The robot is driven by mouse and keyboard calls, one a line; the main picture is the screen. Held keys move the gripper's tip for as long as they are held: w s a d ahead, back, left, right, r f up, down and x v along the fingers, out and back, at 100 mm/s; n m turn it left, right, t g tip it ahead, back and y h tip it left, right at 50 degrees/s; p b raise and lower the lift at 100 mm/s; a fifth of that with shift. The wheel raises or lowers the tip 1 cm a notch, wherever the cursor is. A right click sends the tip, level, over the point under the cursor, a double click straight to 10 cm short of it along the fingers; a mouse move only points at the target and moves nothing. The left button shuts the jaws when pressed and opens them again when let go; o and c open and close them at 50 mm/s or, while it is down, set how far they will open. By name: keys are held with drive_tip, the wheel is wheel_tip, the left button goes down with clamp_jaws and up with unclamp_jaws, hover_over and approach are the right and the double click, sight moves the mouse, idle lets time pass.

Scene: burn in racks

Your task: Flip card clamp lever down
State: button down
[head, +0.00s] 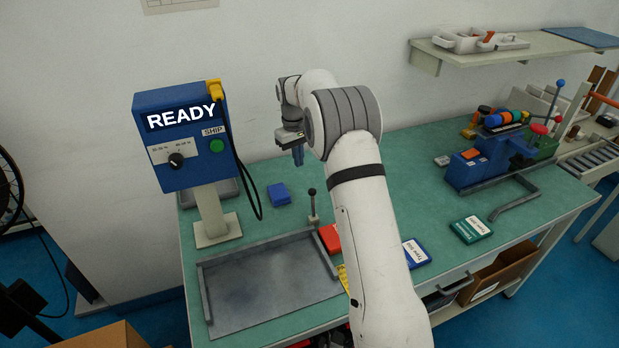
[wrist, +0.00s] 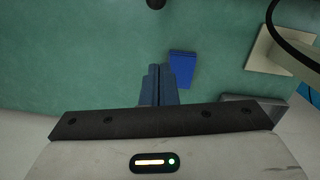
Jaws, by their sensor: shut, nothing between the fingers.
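A lever with a black ball knob (head: 312,193) stands upright on a small pale base on the green bench, behind the grey tray. I take it for the card clamp lever, but cannot be sure. A dark round shape (wrist: 155,4) at the top edge of the wrist view may be its knob. My gripper (head: 298,158) hangs above the bench, behind the lever and apart from it. Its blue fingers (wrist: 158,70) are together and empty. A red card (head: 329,238) lies beside the lever's base, partly hidden by my arm.
A blue box (head: 279,194) lies on the bench near my fingers, also seen in the wrist view (wrist: 182,68). The blue READY panel (head: 181,135) stands left with a hanging black cable. The grey tray (head: 207,300) is in front. A blue fixture (head: 490,165) stands right.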

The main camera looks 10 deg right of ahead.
sight(312, 200)
drive_tip(key=s+d+f+p, duration=0.1)
drive_tip(key=s+f, duration=0.2)
drive_tip(key=f, duration=0.2)
drive_tip(key=shift+s+d, duration=0.35)
drive_tip(key=shift+d, duration=0.05)
drive_tip(key=shift+f, duration=0.1)
